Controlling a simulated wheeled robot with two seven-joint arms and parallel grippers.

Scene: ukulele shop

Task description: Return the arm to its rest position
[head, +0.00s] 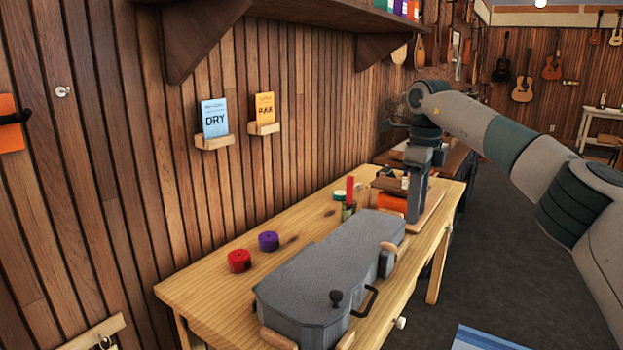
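My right arm reaches in from the right side of the head view. Its gripper (418,205) points down over the far right end of the wooden workbench (205,292), beside an orange item (391,203). The fingers show as one dark block, so I cannot tell whether they are apart or hold anything. My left gripper is out of view.
A grey ukulele-shaped case (325,268) lies on the bench. A red roll (238,261) and a purple roll (268,241) sit behind it. Small bottles stand near the gripper. A shelf (300,12) juts from the wall above. Dark floor lies open at right.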

